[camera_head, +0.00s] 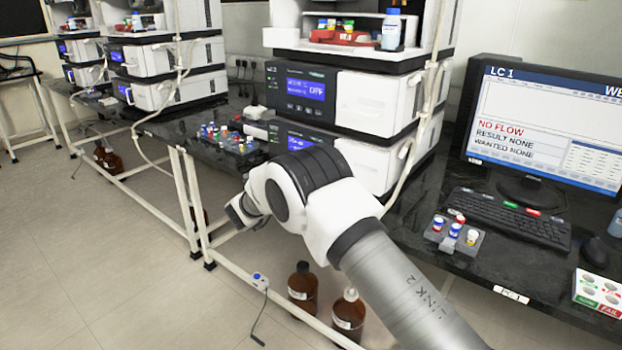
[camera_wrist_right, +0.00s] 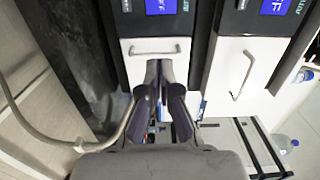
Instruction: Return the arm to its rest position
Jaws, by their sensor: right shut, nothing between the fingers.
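My right arm (camera_head: 345,215) comes in from the lower right in the head view and reaches across in front of the bench. It bends at a white and black joint, and its wrist end (camera_head: 243,211) hangs before the bench edge at the middle left. The fingers cannot be made out there. In the right wrist view my right gripper (camera_wrist_right: 165,75) is shut and empty, with its fingers close together. It points toward the white front panel of an instrument with a handle (camera_wrist_right: 154,49). My left gripper is in neither view.
Stacked instruments (camera_head: 365,103) stand behind the arm. A rack of colored vials (camera_head: 228,138) is on the bench to its left. A small vial rack (camera_head: 455,236), keyboard (camera_head: 515,218) and monitor (camera_head: 545,120) are at right. Brown bottles (camera_head: 303,285) stand below on the floor. Open floor is at left.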

